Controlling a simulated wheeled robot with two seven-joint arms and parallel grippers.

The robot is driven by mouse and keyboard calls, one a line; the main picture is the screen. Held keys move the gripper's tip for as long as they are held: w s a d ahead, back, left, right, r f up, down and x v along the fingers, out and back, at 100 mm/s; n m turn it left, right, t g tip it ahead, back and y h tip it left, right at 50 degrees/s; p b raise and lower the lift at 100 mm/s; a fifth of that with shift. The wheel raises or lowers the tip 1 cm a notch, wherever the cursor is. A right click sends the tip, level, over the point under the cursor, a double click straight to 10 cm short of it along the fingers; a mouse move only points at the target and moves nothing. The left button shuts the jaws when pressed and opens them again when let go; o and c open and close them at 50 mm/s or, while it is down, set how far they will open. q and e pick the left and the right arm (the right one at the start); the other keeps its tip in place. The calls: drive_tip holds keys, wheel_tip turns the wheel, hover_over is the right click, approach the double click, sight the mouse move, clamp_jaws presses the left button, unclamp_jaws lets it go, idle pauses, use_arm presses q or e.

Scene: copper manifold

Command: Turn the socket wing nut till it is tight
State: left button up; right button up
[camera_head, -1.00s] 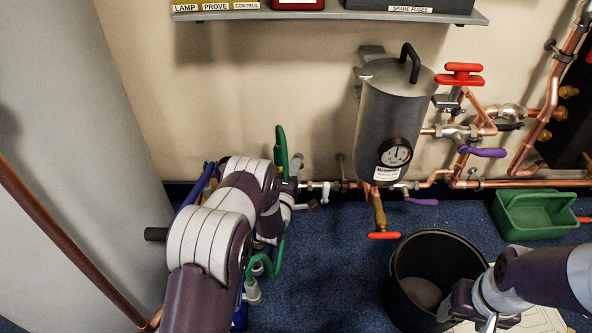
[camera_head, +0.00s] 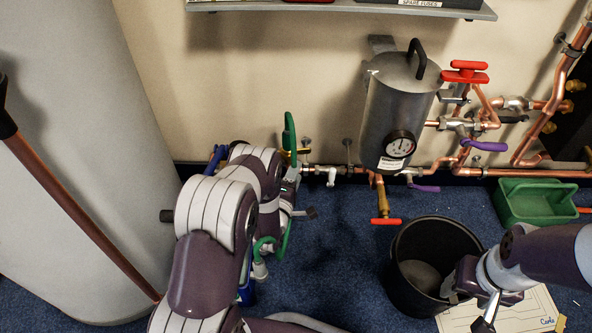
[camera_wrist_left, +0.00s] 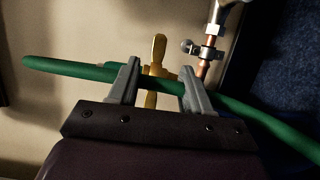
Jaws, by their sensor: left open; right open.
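The brass-coloured wing nut (camera_wrist_left: 155,68) shows in the left wrist view, near the wall, with one wing up and one down. My left gripper (camera_wrist_left: 160,85) is open, with its grey fingers on either side of the nut and a gap to each. A green tube (camera_wrist_left: 70,70) runs across at the fingers and nut; its exact depth is unclear. In the head view, a small brass-yellow part (camera_head: 301,151) shows beside the green tube (camera_head: 289,135), and my arm hides much of the joint. My right gripper (camera_head: 486,312) is open and empty beside the black bucket.
A grey cylinder with a gauge (camera_head: 385,110) hangs on the wall, with copper pipes (camera_head: 545,173) and red and purple handles around it. A black bucket (camera_head: 396,285) and a green tray (camera_head: 541,203) stand on the blue floor. A grey column (camera_head: 85,200) is at left.

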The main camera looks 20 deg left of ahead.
use_arm(q)
drive_tip(key=shift+m+h, duration=0.3)
drive_tip(key=d, duration=0.6)
drive_tip(key=w+d, duration=0.1)
drive_tip(key=d, duration=0.3)
drive_tip(key=shift+r, duration=0.1)
drive_tip(key=shift+s+n+y, duration=0.25)
drive_tip(key=shift+n+y, duration=0.45)
drive_tip(key=shift+y, duration=0.4)
drive_tip(key=n+g+y, duration=0.2)
drive_tip(key=n+y, duration=0.2)
drive_tip(key=y, duration=0.1)
approach(305, 152)
drive_tip(key=shift+y, duration=0.3)
drive_tip(key=b+x, duration=0.2)
drive_tip(key=x, duration=0.1)
drive_tip(key=b+x, duration=0.5)
drive_tip(key=x, duration=0.2)
drive_tip(key=shift+d+f, duration=0.2)
drive_tip(key=shift+f, duration=0.1)
drive_tip(key=shift+w+a+r, duration=0.1)
drive_tip(key=shift+w, duration=0.2)
drive_tip(key=shift+r, duration=0.1)
drive_tip(key=shift+c, duration=0.3)
